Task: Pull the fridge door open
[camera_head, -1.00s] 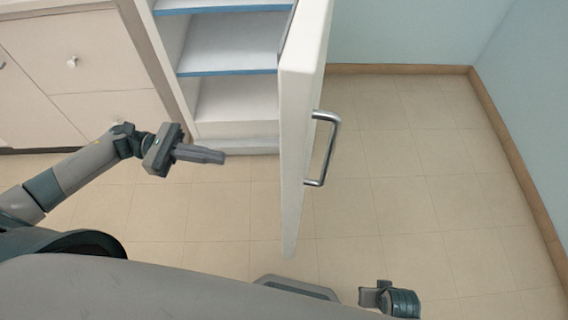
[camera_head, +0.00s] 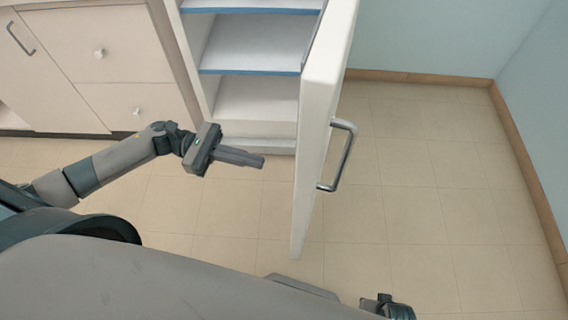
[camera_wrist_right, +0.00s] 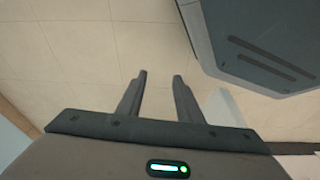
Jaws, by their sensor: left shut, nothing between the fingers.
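The fridge door (camera_head: 322,130) stands wide open in the head view, seen nearly edge-on. Its silver bar handle (camera_head: 346,155) is on the right-hand face. The open fridge (camera_head: 250,95) shows white shelves with blue front edges left of the door. My left gripper (camera_head: 262,161) is shut and empty, in front of the fridge opening. It points right toward the door's inner face, with a gap between them. My right gripper (camera_wrist_right: 159,76) has its two fingers apart with nothing between them, over tiled floor in the right wrist view.
Cream cabinets (camera_head: 95,60) stand left of the fridge. The tiled floor (camera_head: 430,200) is clear right of the door, up to the blue wall (camera_head: 440,35) with its brown skirting.

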